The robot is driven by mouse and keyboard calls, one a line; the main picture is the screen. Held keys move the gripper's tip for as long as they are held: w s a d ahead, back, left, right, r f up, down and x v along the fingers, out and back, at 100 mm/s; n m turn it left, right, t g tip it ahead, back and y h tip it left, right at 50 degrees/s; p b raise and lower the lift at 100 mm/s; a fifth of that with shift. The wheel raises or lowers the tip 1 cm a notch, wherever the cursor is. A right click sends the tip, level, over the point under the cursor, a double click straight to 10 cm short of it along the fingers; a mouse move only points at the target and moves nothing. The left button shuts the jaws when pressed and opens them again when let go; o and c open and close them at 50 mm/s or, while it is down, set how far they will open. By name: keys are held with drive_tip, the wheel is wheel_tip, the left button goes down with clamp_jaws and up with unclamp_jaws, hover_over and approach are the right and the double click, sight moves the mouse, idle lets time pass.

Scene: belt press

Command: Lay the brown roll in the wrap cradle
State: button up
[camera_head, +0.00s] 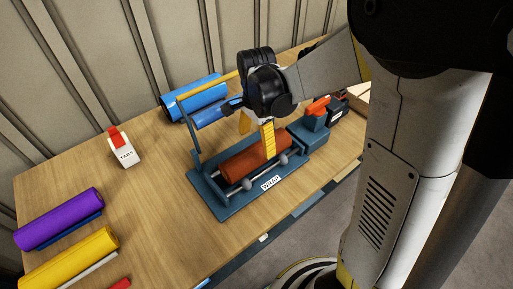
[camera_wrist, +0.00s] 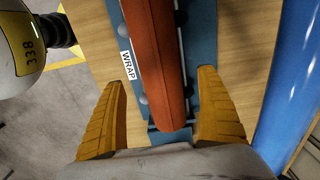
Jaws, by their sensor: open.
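The brown roll (camera_head: 250,160) lies lengthwise in the wrap cradle, a blue frame with a flat base (camera_head: 228,212) and a WRAP label. It looks to rest along the cradle's rods, between the round grey knobs. In the wrist view the roll (camera_wrist: 153,50) runs down the middle, with blue cradle parts (camera_wrist: 202,40) on both sides. My gripper (camera_head: 257,144) is over the roll's right part in the head view. Its yellow fingers are spread wide in the wrist view (camera_wrist: 161,80), one on each side of the roll, with visible gaps. My wrist hides the cradle's back part.
A blue roll (camera_head: 208,97) lies behind the cradle. Purple (camera_head: 60,217) and yellow (camera_head: 68,258) rolls lie at left. A TABS dispenser (camera_head: 122,152) stands at back left. An orange-handled device (camera_head: 316,110) is right of the cradle. The table (camera_head: 150,190) is clear left of the cradle.

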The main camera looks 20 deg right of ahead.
sight(257, 148)
wheel_tip(257, 148, up, 5)
drive_tip(key=shift+r+p, duration=0.1)
drive_tip(key=shift+p, duration=0.5)
drive_tip(key=s+r+n+t, duration=0.7)
drive_tip(key=s+n, duration=0.5)
drive_tip(key=n, duration=0.2)
drive_tip(key=shift+v, duration=0.95)
drive_tip(key=shift+w, duration=0.2)
drive_tip(key=shift+f+b, duration=2.2)
drive_tip(key=shift+b, duration=0.15)
